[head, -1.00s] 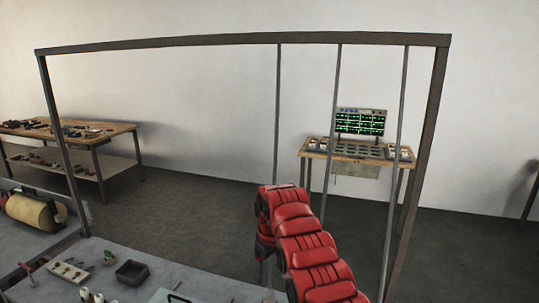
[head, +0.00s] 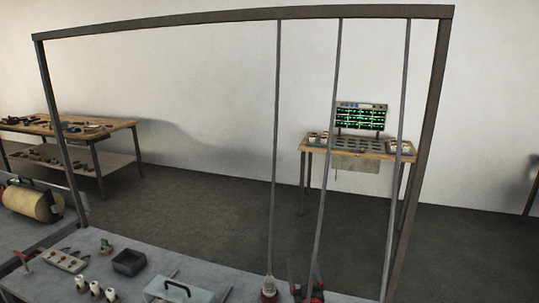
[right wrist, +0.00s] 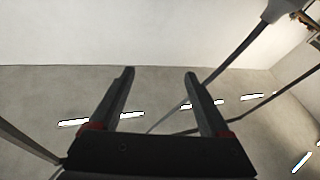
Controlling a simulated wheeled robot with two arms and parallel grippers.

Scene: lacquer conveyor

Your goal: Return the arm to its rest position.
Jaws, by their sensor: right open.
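My right gripper (right wrist: 160,76) shows in the right wrist view with its two dark fingers spread apart and nothing between them. In the head view, a small red and dark part of my right arm shows at the bottom edge, right of centre, near the hanging rods. My left arm and left gripper are not in view.
A grey worktop (head: 205,269) below a metal frame (head: 250,15) holds a dark square tray (head: 129,262), a handled box (head: 178,293) and several small parts. Thin rods (head: 276,150) hang from the frame. A wooden table (head: 362,148) with a green-lit panel (head: 361,117) stands behind.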

